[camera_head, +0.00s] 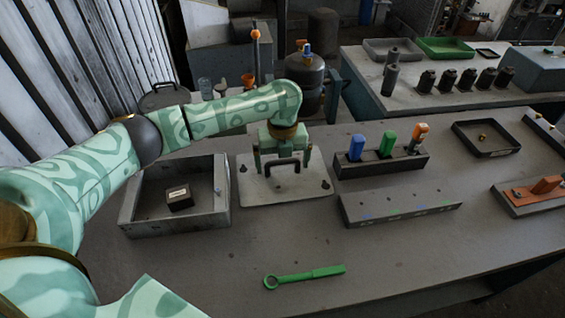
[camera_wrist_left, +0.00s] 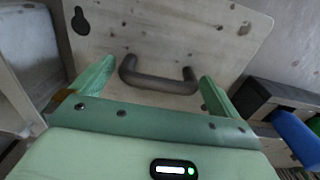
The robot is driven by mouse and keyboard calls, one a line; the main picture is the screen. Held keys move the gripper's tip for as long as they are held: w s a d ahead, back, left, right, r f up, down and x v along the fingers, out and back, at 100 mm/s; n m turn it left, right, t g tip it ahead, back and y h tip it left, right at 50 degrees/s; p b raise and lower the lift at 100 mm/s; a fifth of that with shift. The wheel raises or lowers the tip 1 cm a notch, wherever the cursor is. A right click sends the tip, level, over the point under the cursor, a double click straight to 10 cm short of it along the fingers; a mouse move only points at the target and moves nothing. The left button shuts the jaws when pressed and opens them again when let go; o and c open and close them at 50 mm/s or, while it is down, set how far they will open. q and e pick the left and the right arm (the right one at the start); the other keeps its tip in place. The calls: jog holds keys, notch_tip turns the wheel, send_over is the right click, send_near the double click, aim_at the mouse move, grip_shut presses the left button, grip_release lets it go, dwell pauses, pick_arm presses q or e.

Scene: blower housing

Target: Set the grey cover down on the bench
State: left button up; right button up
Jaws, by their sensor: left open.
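The grey cover (camera_head: 258,190) is a flat pale plate with a dark bar handle (camera_head: 283,163). It lies flat, apparently on the bench (camera_head: 230,262), just right of an open grey box. My left gripper (camera_head: 283,158) is above the cover, its two fingers apart at either end of the handle. In the left wrist view the plate (camera_wrist_left: 170,35) shows a keyhole slot, and the handle (camera_wrist_left: 158,80) sits between the open fingers (camera_wrist_left: 157,76), with gaps visible at both sides. My right gripper is not in view.
The open grey box (camera_head: 175,222) holds a small black block (camera_head: 179,198). A rack with coloured handles (camera_head: 380,163) and a grey bar (camera_head: 400,208) stand to the right. A green wrench (camera_head: 305,277) lies in front. The bench's front middle is otherwise clear.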

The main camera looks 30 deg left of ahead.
aim_at(283, 160)
pick_arm(q)
notch_tip(283, 160, up, 11)
jog(key=p, duration=0.4)
jog(key=shift+r, duration=0.2)
